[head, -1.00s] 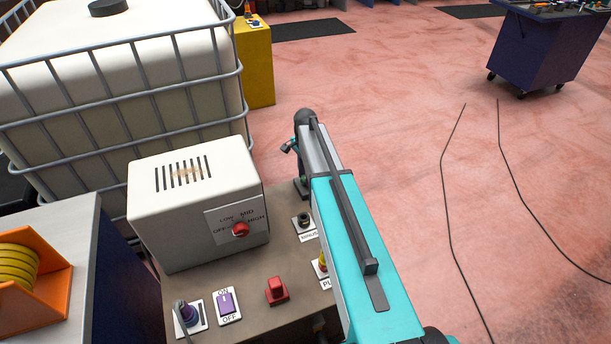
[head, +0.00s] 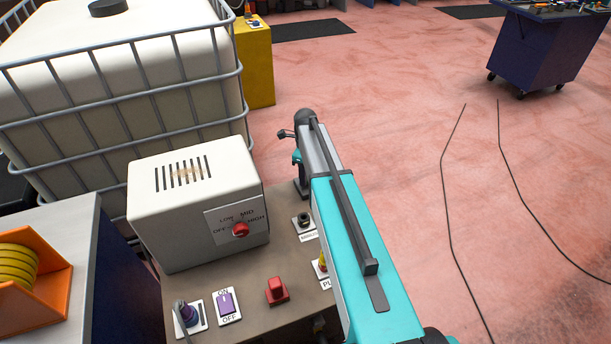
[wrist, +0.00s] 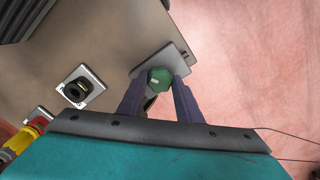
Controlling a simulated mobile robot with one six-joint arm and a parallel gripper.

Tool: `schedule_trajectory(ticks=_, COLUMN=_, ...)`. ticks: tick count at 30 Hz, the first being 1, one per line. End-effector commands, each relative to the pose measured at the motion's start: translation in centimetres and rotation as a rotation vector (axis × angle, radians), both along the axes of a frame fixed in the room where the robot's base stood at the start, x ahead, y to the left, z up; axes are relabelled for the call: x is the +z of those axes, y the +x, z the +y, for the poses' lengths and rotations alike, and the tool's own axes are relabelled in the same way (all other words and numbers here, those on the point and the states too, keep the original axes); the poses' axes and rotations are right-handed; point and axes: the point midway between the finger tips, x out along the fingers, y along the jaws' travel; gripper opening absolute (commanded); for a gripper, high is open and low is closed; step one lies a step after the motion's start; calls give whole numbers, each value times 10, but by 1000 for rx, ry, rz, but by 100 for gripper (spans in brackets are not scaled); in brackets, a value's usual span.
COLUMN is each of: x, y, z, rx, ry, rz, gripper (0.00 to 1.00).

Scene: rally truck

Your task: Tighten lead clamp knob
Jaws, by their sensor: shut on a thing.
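The clamp knob, a green faceted knob (wrist: 159,78), sits on a small grey plate (wrist: 174,62) near the panel's edge in the wrist view. My gripper (wrist: 159,88) has its two purple fingers on either side of the knob and is shut on it. In the head view my own arm hides the knob and the fingers.
A black socket (wrist: 76,91) sits left of the knob; it seems to be the one labelled minus (head: 304,221). A white box with a red selector (head: 240,230), a purple switch (head: 226,302) and a red switch (head: 277,291) share the bench. Open floor lies right.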

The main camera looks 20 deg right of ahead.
Motion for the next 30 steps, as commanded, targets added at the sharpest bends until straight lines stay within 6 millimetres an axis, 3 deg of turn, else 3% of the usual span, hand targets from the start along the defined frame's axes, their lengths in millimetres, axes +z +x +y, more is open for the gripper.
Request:
schedule_trajectory(ticks=15, x=4, y=4, z=-1, rx=-428, ry=-2, rz=-12, gripper=9)
schedule_trajectory(ticks=30, x=4, y=4, z=-2, rx=-551, ry=-2, rz=-12, gripper=9)
